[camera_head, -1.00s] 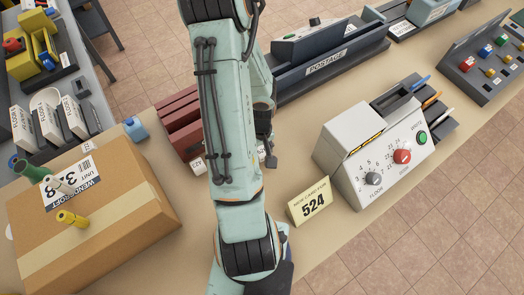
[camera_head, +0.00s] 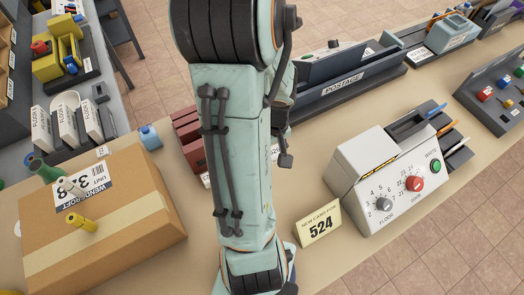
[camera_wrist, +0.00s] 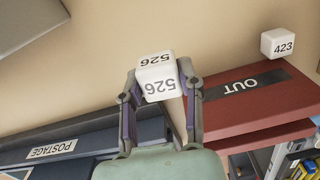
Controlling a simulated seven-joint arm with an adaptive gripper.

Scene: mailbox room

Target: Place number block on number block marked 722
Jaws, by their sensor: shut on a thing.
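A white number block marked 526 (camera_wrist: 157,78) sits between the fingertips of my gripper (camera_wrist: 158,84) in the wrist view. The gripper is shut on it, and its number appears upside down there. Another white block, marked 423 (camera_wrist: 282,43), stands apart at the upper right of the wrist view, beside the red tray. I cannot make out a block marked 722. My arm hides part of the counter in the head view.
The red tray labelled OUT (camera_wrist: 245,98) and the dark postage tray (camera_wrist: 75,145) lie close to my gripper in the wrist view. The cardboard box (camera_head: 150,225), the card marked 524 (camera_head: 318,226) and the grey dial machine (camera_head: 385,170) flank my arm in the head view.

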